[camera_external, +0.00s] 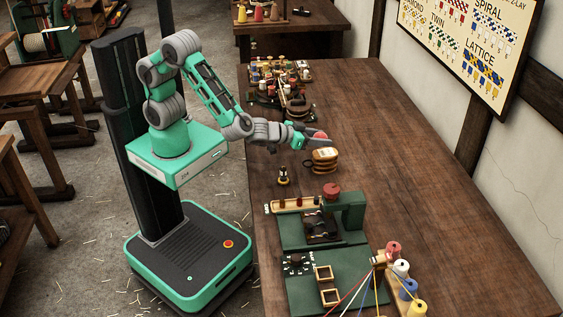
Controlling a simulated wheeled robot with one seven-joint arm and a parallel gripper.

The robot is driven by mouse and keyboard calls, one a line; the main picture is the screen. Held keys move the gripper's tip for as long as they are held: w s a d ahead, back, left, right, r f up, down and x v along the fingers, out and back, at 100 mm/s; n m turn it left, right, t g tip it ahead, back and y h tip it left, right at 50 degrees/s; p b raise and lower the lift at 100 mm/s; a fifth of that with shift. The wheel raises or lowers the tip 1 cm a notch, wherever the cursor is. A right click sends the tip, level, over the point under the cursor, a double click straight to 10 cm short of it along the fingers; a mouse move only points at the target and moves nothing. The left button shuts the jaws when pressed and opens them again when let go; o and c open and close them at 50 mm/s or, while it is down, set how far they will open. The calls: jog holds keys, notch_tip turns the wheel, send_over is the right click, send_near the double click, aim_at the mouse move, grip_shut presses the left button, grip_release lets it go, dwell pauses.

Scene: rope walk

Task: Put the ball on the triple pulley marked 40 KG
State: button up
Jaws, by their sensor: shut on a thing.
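My gripper (312,139) is shut on a red ball (321,135) and holds it over the table's left part. Just below it in the picture is a tan wooden pulley block (324,156) with dark bands, standing on the table. The ball appears above the block's upper edge; I cannot tell whether it touches. Any marking on the block is too small to read here. The gripper fingers partly cover the ball.
A small dark and pale item (283,176) stands left of the block. A green machine (352,211) stands in front, with spools (401,266) and coloured threads. Several objects crowd the table's far left end. The table's right side (440,185) is clear.

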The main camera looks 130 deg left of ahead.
aim_at(320, 153)
jog(key=f, duration=0.3)
jog(key=shift+w+a+f+p, duration=0.15)
jog(key=shift+w+f+p, duration=0.1)
jog(key=shift+f+p, duration=0.1)
jog(key=shift+s+r, duration=0.1)
jog(key=shift+f+b, duration=0.25)
jog(key=shift+b, duration=0.05)
jog(key=o, duration=1.3)
jog(key=shift+r, duration=0.1)
jog(key=shift+o, duration=0.2)
jog(key=shift+r, duration=0.1)
